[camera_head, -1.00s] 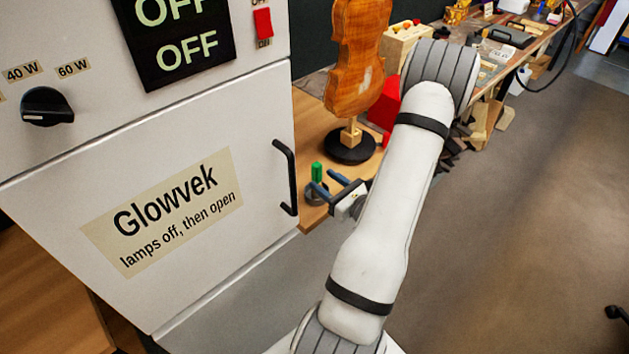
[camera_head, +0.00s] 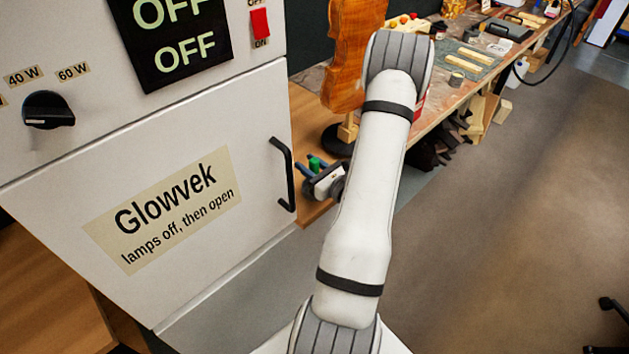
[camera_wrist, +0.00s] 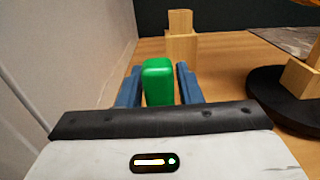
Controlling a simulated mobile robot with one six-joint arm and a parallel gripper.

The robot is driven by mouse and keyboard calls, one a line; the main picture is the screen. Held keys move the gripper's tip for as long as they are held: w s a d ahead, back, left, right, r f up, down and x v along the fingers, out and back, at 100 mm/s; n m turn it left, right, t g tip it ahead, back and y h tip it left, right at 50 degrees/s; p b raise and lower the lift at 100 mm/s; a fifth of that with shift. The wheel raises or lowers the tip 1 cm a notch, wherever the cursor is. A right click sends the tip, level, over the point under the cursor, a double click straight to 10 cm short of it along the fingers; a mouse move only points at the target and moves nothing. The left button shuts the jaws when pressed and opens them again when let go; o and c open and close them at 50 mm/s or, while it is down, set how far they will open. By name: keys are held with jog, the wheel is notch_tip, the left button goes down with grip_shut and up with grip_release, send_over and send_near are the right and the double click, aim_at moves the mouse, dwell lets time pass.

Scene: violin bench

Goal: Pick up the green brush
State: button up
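The green brush shows as an upright green block (camera_wrist: 158,82) between my fingers in the wrist view. In the head view only its green top (camera_head: 314,163) shows, with the rest hidden by my gripper. My gripper (camera_wrist: 160,88) has its two blue fingers apart, one on each side of the brush. The gaps are very narrow, and I cannot tell whether either finger touches it. The gripper also shows in the head view (camera_head: 309,165), low over the wooden bench (camera_head: 312,212), just right of the cabinet handle.
The white cabinet (camera_head: 240,130) with its black handle (camera_head: 285,175) stands close on the left. A violin body (camera_head: 352,50) on a dark round stand (camera_wrist: 285,100) is close on the right. A wooden block (camera_wrist: 181,42) stands behind the brush.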

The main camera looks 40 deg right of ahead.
grip_shut()
jog(key=shift+r, duration=0.1)
